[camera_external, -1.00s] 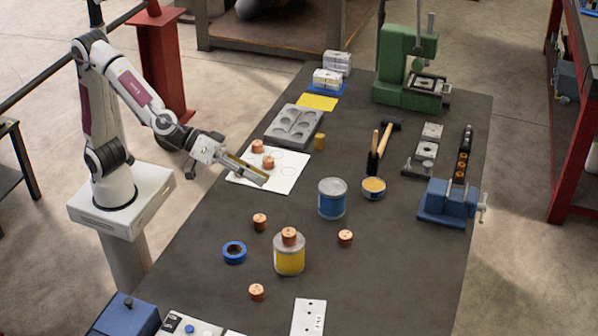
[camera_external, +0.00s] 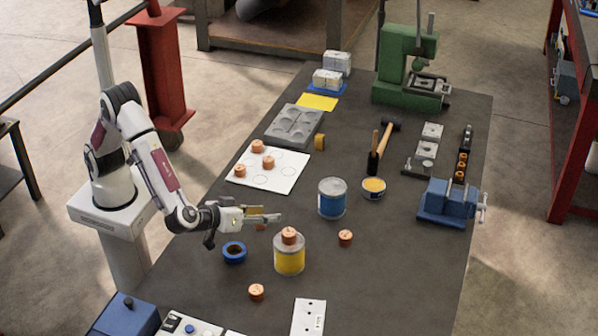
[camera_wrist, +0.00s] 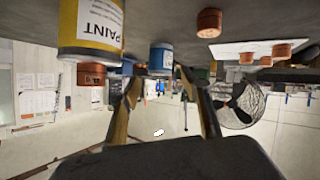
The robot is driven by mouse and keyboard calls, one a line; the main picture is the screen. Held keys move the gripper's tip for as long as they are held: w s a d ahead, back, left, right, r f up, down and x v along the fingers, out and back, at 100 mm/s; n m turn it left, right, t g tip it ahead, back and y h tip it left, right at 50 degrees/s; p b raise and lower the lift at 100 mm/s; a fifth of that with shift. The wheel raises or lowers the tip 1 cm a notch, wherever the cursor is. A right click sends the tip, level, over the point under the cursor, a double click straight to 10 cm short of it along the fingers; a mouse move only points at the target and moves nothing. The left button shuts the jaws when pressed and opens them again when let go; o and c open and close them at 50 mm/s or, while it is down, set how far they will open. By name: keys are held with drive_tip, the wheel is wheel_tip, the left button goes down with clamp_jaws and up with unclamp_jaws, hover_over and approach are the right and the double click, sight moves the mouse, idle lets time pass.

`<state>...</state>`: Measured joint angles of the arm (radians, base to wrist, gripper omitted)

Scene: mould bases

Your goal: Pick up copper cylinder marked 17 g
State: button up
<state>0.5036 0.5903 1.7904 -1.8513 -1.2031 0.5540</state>
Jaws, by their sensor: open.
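Several copper cylinders are in view; their markings are too small to read, so I cannot tell which is 17 g. Three (camera_external: 268,163) sit on a white sheet. One (camera_external: 289,236) stands on the yellow paint can (camera_external: 289,260), another (camera_external: 345,238) right of it, another (camera_external: 256,292) in front. One more (camera_external: 260,227) is mostly hidden behind my gripper (camera_external: 272,214). My gripper is open and empty, pointing right, low over the table behind the paint can. The wrist view is upside down; between its fingers (camera_wrist: 158,76) no cylinder shows. A cylinder (camera_wrist: 209,22) shows at its top.
A blue tape roll (camera_external: 234,252) lies below my gripper in the picture. A blue can (camera_external: 332,198) and a small yellow-topped tin (camera_external: 373,188) stand to the right. A grey mould (camera_external: 295,125) is behind the white sheet (camera_external: 292,172). The table's lower right is clear.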

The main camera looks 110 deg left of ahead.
drive_tip(key=s+f+g+y, duration=0.1)
drive_tip(key=s, duration=0.1)
drive_tip(key=s+f+g, duration=0.2)
drive_tip(key=s+f+n+g+y, duration=0.1)
drive_tip(key=s+f, duration=0.1)
drive_tip(key=s, duration=0.1)
drive_tip(key=shift+s+d+f+y, duration=0.1)
drive_tip(key=shift+d+f+y, duration=0.15)
drive_tip(key=shift+d+y, duration=0.1)
drive_tip(key=shift+x, duration=1.3)
drive_tip(key=shift+f, duration=0.1)
drive_tip(key=shift+a, duration=0.1)
drive_tip(key=shift+w+d+f+x, duration=0.1)
drive_tip(key=shift+x, duration=0.75)
drive_tip(key=shift+w+d+f+x, duration=0.1)
drive_tip(key=shift+w+x, duration=0.05)
drive_tip(key=shift+x, duration=0.7)
drive_tip(key=shift+w+f+x, duration=0.1)
drive_tip(key=shift+f+x, duration=0.05)
drive_tip(key=shift+x, duration=0.7)
